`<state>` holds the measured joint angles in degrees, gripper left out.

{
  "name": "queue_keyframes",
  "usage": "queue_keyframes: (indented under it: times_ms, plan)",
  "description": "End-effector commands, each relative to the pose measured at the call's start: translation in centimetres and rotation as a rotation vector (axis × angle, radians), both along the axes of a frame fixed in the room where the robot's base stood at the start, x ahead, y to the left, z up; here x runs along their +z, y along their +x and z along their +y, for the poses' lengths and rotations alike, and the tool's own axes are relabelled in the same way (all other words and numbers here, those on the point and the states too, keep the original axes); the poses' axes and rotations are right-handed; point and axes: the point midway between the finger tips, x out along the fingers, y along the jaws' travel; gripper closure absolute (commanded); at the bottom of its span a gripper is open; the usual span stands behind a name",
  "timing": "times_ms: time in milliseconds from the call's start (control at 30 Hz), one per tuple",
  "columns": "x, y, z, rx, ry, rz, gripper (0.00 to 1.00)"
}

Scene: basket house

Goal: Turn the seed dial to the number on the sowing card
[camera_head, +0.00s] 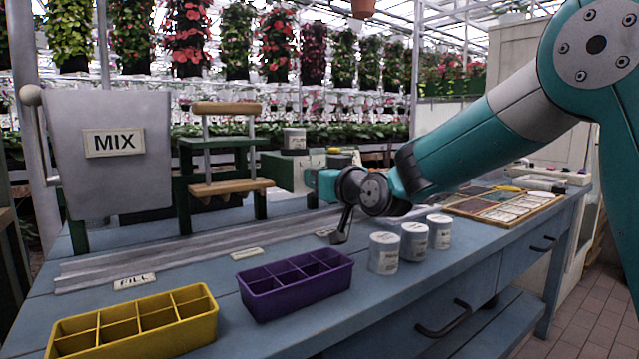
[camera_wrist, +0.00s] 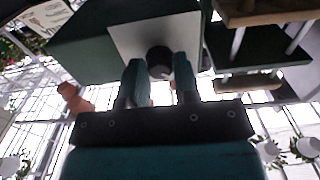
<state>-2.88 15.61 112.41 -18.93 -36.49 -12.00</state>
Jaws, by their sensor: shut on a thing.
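A green box (camera_head: 284,172) stands at the back of the bench. In the wrist view its pale face plate (camera_wrist: 128,38) carries a dark round dial knob (camera_wrist: 159,58). My gripper (camera_wrist: 160,74) has one finger on each side of the knob and is shut on it. In the head view my gripper (camera_head: 311,182) reaches the box's right side, and the arm hides the dial. No dial numbers are readable. A pale printed card (camera_wrist: 46,15) shows at the top left of the wrist view. Its print is too small to read.
A purple tray (camera_head: 292,288) and a yellow tray (camera_head: 135,325) lie in front. Three grey tins (camera_head: 384,253) stand below my arm. A MIX hopper (camera_head: 110,150) and a green press with wooden bars (camera_head: 225,165) stand left. A seed tray (camera_head: 500,205) lies right.

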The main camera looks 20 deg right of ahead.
Motion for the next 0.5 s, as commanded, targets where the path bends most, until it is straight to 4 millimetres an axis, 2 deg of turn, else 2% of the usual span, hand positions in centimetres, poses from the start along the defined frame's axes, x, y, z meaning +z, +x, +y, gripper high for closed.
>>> queue_keyframes:
  times_ms: [400, 433, 500]
  plan:
    - [-0.06, 0.01, -0.04, -0.001, -0.008, -0.001, 0.95]
    - [-0.06, 0.01, -0.04, -0.001, -0.008, -0.001, 0.69]
    - [-0.05, 0.02, -0.03, -0.001, -0.008, -0.001, 0.53]
